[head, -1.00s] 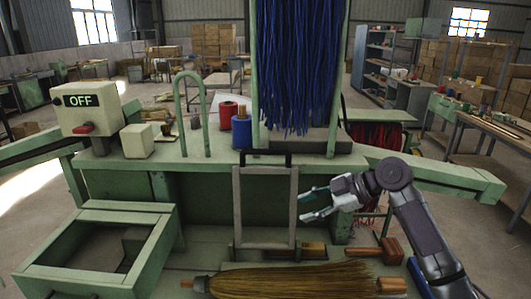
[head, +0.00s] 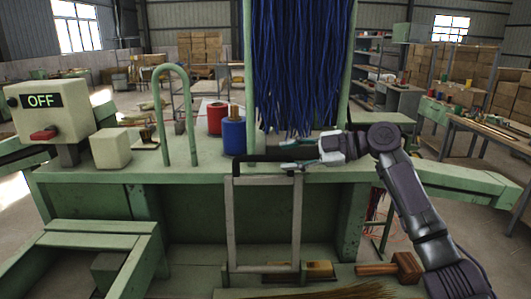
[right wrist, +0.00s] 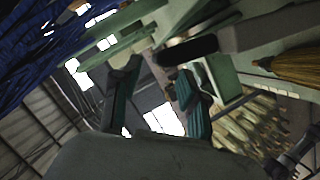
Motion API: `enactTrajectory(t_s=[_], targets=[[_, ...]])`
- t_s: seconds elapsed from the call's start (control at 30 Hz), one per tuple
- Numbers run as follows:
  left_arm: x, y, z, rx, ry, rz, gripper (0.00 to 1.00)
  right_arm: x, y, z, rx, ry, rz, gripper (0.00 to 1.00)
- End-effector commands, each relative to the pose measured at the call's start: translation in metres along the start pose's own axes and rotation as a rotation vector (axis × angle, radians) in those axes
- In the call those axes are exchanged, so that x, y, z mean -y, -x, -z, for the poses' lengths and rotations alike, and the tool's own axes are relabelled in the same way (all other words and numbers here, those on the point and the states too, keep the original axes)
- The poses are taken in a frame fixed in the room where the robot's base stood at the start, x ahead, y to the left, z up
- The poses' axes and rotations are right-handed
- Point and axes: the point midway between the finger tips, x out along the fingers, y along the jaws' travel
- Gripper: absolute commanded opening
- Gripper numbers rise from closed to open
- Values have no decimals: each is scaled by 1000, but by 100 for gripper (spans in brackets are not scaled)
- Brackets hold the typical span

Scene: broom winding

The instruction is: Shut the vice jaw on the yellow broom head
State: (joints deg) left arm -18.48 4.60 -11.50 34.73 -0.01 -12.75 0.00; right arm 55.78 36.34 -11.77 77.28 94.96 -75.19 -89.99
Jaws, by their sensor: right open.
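A grey upright frame (head: 232,225) with a black handle (head: 262,157) on top, which looks like the vice jaw, stands at the front of the green bench. My right gripper (head: 287,155) is open at the right part of the handle. In the right wrist view the handle (right wrist: 185,50) lies close by the spread fingertips; I cannot tell whether they touch it. The yellow broom head (head: 350,291) lies low at the bottom edge, mostly cut off; its straw also shows in the right wrist view (right wrist: 300,62). My left gripper is out of view.
Blue strands (head: 298,70) hang just behind my right gripper. A red spool (head: 216,118), a blue spool (head: 232,134) and a green hoop (head: 160,120) stand on the bench to the left. A switch box reading OFF (head: 48,108) is at far left.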

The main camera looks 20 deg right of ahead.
Motion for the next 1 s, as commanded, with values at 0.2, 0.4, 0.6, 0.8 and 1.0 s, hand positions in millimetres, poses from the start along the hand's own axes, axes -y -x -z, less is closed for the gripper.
enactTrajectory(t_s=[0.2, 0.4, 0.6, 0.8, 1.0], targets=[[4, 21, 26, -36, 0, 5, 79, -2, -41, 3, -2, -2, 1, 43], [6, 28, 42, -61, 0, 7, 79, 0, -61, 0, 1, -2, 1, 43], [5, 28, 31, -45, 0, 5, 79, 1, -66, 0, 1, 0, 0, 43], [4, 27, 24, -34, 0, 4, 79, 1, -65, 0, 1, 0, 0, 35], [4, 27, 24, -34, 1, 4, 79, 1, -65, 0, 1, 0, 0, 2]])
